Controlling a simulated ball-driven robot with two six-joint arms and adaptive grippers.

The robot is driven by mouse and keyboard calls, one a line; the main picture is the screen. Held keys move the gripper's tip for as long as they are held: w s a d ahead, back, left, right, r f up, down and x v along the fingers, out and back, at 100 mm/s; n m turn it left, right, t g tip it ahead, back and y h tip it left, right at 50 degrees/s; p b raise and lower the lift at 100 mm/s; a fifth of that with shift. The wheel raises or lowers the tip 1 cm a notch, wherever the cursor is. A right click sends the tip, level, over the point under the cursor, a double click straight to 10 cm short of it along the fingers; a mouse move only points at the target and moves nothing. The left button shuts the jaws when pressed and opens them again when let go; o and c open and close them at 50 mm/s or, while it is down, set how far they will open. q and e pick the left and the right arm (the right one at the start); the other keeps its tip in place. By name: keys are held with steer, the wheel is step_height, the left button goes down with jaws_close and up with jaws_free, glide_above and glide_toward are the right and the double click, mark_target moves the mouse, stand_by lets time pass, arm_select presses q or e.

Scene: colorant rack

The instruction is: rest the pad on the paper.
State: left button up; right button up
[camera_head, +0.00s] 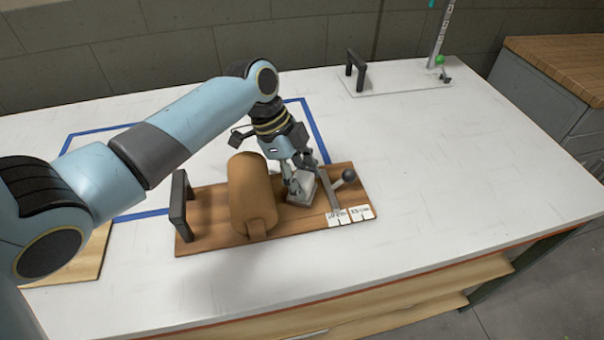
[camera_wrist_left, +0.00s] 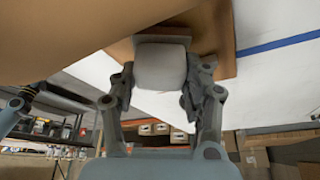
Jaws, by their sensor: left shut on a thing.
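A small pale grey pad-like block (camera_head: 304,191) is at the right part of a wooden board, just right of a brown roll (camera_head: 250,190). My left gripper (camera_head: 298,183) reaches down from above and is shut on the pad. In the left wrist view the pad (camera_wrist_left: 161,66) sits between both fingers of the left gripper (camera_wrist_left: 160,85). I cannot tell whether the pad touches the board. Two small white printed labels (camera_head: 350,216) lie at the board's front right corner; no separate sheet is clearly recognizable as the paper. My right gripper is not in view.
The wooden board (camera_head: 205,222) carries a dark handle (camera_head: 180,208) at left and a ball-ended lever (camera_head: 347,176) close right of the gripper. A blue outline (camera_head: 316,130) marks the white table. The table's right side is free.

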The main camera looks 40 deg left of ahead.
arm_select(q)
steer(key=shift+f, duration=0.45)
steer(key=o, duration=1.1)
steer(key=v, duration=1.2)
